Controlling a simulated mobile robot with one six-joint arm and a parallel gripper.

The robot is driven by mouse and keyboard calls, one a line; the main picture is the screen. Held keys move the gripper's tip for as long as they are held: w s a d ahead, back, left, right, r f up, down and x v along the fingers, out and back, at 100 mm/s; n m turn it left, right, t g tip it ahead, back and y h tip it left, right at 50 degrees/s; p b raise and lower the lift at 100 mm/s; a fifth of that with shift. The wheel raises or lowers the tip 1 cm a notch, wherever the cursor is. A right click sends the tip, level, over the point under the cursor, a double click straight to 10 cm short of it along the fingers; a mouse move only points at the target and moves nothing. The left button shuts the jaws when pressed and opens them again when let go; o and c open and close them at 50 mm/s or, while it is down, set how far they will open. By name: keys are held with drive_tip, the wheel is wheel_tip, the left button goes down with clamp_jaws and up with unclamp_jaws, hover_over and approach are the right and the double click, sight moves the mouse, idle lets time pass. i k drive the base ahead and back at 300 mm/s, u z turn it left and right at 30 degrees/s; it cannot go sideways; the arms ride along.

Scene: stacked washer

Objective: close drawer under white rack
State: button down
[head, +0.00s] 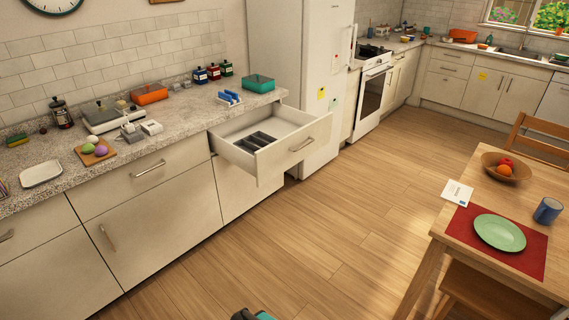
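A cream drawer (292,152) under the grey stone counter is pulled far out, at the counter's right end beside the fridge. Its front has a bar handle (302,144). A dark grey divided tray (255,141) lies inside it, and the rest of the inside looks empty. No fingertips of my gripper show. Only a small dark and teal part of my body shows at the bottom edge, well apart from the drawer.
A wooden table (460,248) with a red mat, green plate, fruit bowl and blue mug stands at the right. The white fridge (320,75) stands just beyond the drawer. The wood floor (300,240) in front of the drawer is clear. Several small items cover the counter.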

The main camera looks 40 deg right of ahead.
sight(300, 134)
drive_tip(key=z, duration=0.15)
drive_tip(key=i, duration=0.95)
drive_tip(key=u, duration=0.1)
